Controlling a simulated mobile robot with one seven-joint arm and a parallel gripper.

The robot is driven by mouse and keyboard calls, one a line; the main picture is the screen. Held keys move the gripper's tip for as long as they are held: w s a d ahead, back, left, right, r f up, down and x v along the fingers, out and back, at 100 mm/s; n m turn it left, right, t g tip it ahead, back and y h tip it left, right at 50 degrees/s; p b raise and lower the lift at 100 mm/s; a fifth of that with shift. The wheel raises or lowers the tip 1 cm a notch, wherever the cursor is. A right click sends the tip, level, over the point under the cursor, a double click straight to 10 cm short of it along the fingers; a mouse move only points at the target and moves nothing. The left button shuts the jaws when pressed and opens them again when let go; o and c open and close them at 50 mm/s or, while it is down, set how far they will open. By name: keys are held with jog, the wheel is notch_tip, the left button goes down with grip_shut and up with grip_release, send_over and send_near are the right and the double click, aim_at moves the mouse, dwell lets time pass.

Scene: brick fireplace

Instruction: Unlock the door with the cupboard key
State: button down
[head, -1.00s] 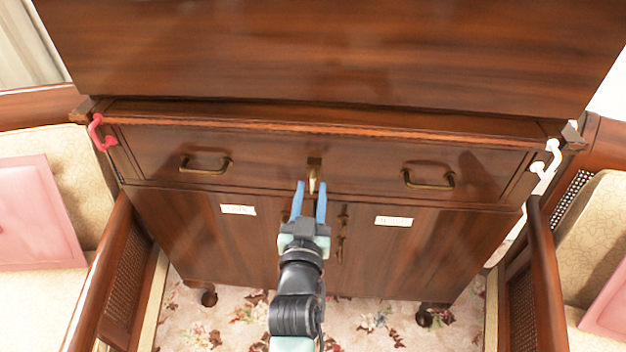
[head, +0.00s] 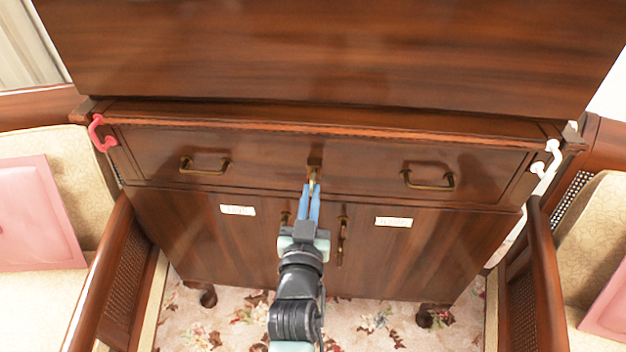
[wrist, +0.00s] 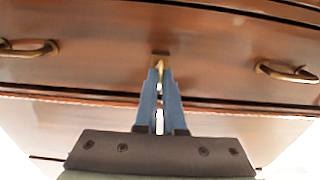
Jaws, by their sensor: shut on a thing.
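The brass cupboard key (head: 313,177) is at the dark lock plate (head: 314,163) in the middle of the cupboard's wide drawer front (head: 270,155). My gripper (head: 312,187) has blue fingers that are closed together on the key's outer end, just below the plate. In the wrist view the key (wrist: 161,69) shows between the fingertips, right under the lock plate (wrist: 160,56). The fingertips hide part of the key, and I cannot tell how deep it sits. Two cupboard doors (head: 220,240) below the drawer are closed.
Brass drawer handles (head: 205,166) (head: 428,181) flank the lock. White labels (head: 238,210) (head: 393,222) are on the doors. A red hook (head: 99,133) and a white hook (head: 547,160) are at the cupboard's sides. Chairs with wooden arms (head: 105,270) (head: 545,270) stand on both sides.

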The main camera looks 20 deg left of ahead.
jog(key=shift+v, duration=1.4)
jog(key=shift+s+d, duration=0.1)
jog(key=shift+s, duration=0.3)
